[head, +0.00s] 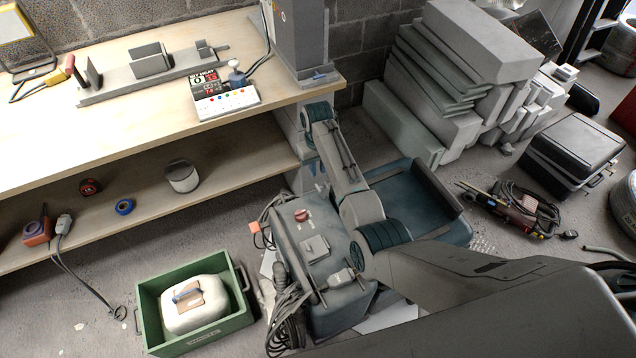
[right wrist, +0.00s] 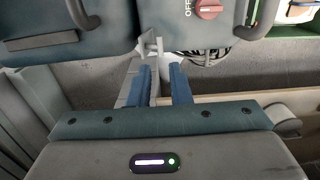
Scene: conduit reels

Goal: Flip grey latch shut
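A small pale grey latch (right wrist: 150,46) shows in the right wrist view, at the edge between a dark teal case and the grey machine. It lies just beyond the fingertips of my right gripper (right wrist: 161,68). The blue fingers are apart with a gap between them, and I see nothing clamped. I cannot tell whether they touch the latch. In the head view my right arm covers that spot, and the latch does not show clearly. The grey machine (head: 335,282) has a red knob (head: 302,215), also in the right wrist view (right wrist: 209,8). My left gripper is out of view.
The workbench (head: 130,140) and its lower shelf (head: 140,204) stand at the left and back. A green crate (head: 200,337) with a white container (head: 195,310) is on the floor. Stacked slabs (head: 440,80), a black case (head: 575,150) and a power tool (head: 520,205) lie to the right.

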